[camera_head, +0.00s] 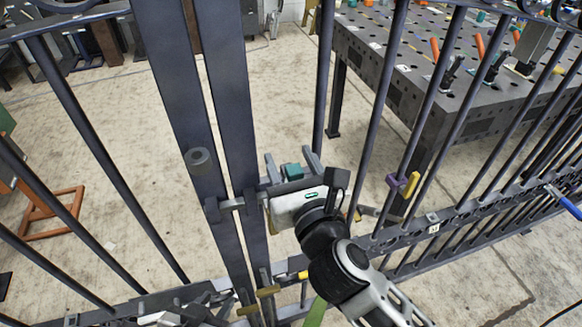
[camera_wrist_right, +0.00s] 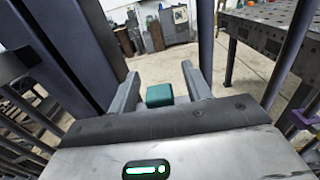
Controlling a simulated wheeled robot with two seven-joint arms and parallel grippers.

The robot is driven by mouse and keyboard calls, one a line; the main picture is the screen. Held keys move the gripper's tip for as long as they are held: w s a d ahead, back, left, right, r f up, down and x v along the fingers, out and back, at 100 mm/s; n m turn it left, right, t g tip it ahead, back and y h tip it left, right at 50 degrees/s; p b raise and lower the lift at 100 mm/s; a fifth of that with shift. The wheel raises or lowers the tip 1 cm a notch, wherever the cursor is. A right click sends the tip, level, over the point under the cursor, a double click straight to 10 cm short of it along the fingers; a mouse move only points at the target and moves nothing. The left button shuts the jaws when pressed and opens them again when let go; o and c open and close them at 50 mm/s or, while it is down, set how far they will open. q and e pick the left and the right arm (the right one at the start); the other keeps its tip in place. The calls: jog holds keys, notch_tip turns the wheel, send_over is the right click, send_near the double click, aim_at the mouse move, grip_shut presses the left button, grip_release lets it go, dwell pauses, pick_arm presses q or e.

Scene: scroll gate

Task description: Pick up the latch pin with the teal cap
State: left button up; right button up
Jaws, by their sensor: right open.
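The teal cap (camera_head: 291,171) of the latch pin shows just right of the two dark gate uprights in the head view. In the right wrist view the teal cap (camera_wrist_right: 160,95) sits between the two fingers, with a gap on either side. My right gripper (camera_head: 292,160) is open around the cap and is not shut on it. The pin's shaft is hidden behind the gripper body. My left gripper (camera_head: 205,301) is low in the head view, by the foot of the uprights. Its fingers are too cluttered and partly cut off to read.
Dark gate bars surround my right arm. A purple and yellow piece (camera_head: 403,184) is on the gate to the right. Brass-coloured pieces (camera_head: 267,291) are low on the uprights. Behind the gate stands a perforated work table (camera_head: 400,68) with tools. The floor beyond is mostly clear.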

jog(key=shift+w+a, duration=0.1)
jog(key=shift+w, duration=0.1)
jog(key=shift+s, duration=0.2)
jog(key=shift+c, duration=0.9)
grip_shut()
jog(key=shift+r, duration=0.15)
